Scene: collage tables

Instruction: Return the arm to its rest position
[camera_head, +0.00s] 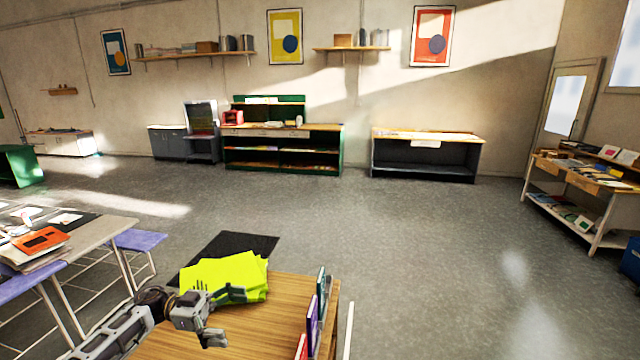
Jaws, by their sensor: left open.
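My left gripper (226,315) is at the lower left of the head view, its arm coming in from the bottom left. It is open and nothing shows between its fingers. It hangs over a wooden table (262,337), just in front of a stack of bright yellow-green sheets (228,277). One finger overlaps the sheets in the picture; I cannot tell whether it touches them. My right gripper is not in view.
A dark mat (240,244) lies behind the yellow-green sheets. Upright books (313,312) stand along the table's right edge. A long table (92,241) with papers and a purple bench (139,240) stand at left. The grey floor (420,260) is clear ahead and right.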

